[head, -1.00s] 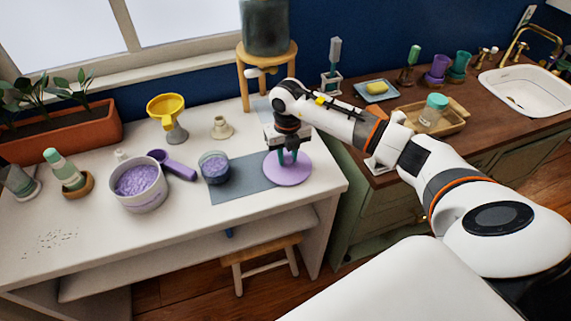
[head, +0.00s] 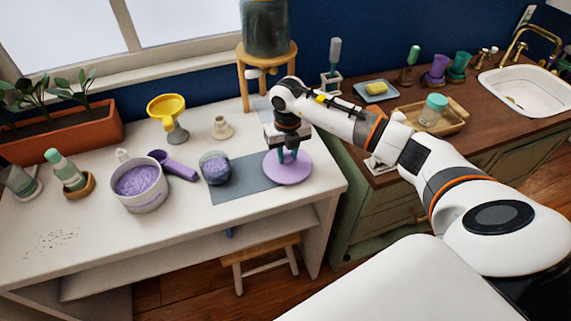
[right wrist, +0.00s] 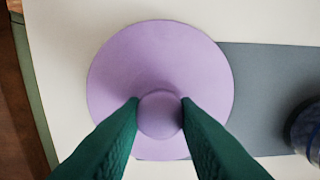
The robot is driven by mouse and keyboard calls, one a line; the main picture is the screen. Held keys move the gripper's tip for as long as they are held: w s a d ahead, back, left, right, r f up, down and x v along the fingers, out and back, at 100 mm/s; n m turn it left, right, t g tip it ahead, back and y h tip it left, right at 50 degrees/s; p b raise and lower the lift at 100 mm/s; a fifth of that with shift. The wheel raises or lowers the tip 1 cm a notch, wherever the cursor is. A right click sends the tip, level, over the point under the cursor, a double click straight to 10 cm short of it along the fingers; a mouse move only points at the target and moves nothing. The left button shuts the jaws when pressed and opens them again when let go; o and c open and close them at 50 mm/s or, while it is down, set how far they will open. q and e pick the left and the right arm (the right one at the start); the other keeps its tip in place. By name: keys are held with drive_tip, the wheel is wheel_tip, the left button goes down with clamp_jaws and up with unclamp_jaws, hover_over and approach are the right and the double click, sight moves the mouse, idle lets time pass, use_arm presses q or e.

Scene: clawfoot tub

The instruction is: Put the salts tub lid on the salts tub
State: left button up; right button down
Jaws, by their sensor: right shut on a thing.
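The salts tub lid (head: 289,176) is a flat lilac disc with a round knob. It lies at the right end of the white table, partly over the grey mat. My right gripper (head: 287,157) points down from above and is shut on the knob. In the right wrist view the green fingertips (right wrist: 160,112) press the knob from both sides, and the lid (right wrist: 155,60) spreads around it. The salts tub (head: 140,198), a pale round tub full of purple salts, stands uncovered at the left of the table. My left gripper is not in view.
Between lid and tub stand a glass jar of purple salts (head: 215,168) and a purple scoop (head: 178,166). A yellow funnel (head: 167,107) on a stand and a small cream piece (head: 222,128) are behind. A wooden stand (head: 266,62) with a large vessel rises at the back.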

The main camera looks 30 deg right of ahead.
drive_tip(key=shift+r+p, duration=1.15)
drive_tip(key=shift+r, duration=0.6)
drive_tip(key=shift+d+r, duration=0.1)
drive_tip(key=shift+r, duration=0.05)
